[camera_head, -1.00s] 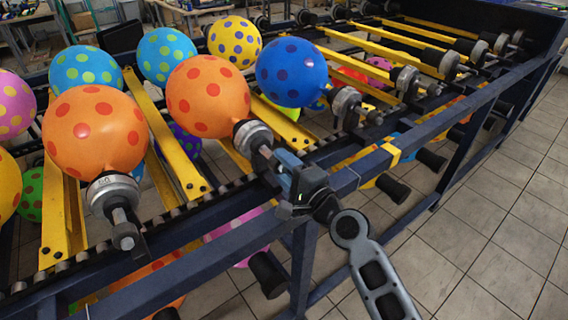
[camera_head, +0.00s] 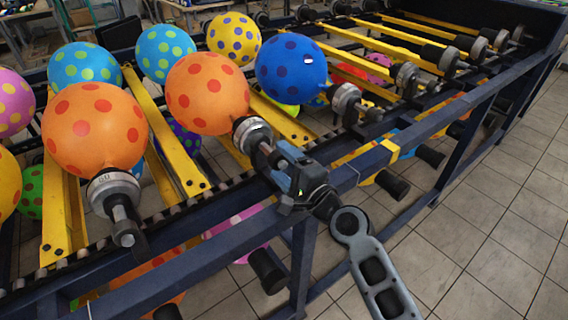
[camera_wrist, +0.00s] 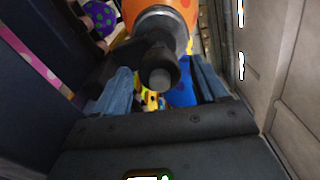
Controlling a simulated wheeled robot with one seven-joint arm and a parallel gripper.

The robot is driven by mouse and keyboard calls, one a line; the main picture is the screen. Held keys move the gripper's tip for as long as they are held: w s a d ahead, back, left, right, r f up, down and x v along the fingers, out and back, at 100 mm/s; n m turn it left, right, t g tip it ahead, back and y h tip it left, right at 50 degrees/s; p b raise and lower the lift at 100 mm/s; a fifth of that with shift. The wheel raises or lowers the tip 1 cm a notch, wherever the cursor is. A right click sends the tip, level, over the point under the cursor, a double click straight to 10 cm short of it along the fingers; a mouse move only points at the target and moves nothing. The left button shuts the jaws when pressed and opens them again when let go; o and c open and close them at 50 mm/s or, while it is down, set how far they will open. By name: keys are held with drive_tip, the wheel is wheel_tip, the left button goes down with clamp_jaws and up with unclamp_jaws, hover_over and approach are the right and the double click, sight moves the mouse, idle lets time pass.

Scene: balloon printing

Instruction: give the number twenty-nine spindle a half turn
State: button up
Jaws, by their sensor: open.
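The spindle nearest my gripper has a silver collar (camera_head: 252,136) and a dark shaft, and bears an orange balloon with red dots (camera_head: 207,93). I cannot read its number. My gripper (camera_head: 284,168) is just off the outer end of this shaft, above the dark blue rail. In the wrist view the black round knob (camera_wrist: 160,74) at the spindle's end lies between and beyond the two blue fingers, which stand apart on either side. I see no finger contact. The orange balloon (camera_wrist: 150,5) shows at the top of that view.
To the left another spindle (camera_head: 114,192) bears a larger orange balloon (camera_head: 95,128). To the right a spindle (camera_head: 346,98) bears a blue balloon (camera_head: 291,69). The dark blue frame rail (camera_head: 230,239) runs under my gripper. Tiled floor (camera_head: 480,215) is free at the right.

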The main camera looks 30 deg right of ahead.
drive_tip(key=s, duration=0.2)
drive_tip(key=s+b, duration=0.1)
drive_tip(key=s, duration=0.1)
drive_tip(key=s+d, duration=0.1)
drive_tip(key=s, duration=0.1)
drive_tip(key=shift+s+f, duration=0.15)
drive_tip(key=shift+s, duration=0.1)
drive_tip(key=shift+s+d, duration=0.2)
drive_tip(key=shift+s, duration=0.4)
drive_tip(key=shift+s, duration=0.1)
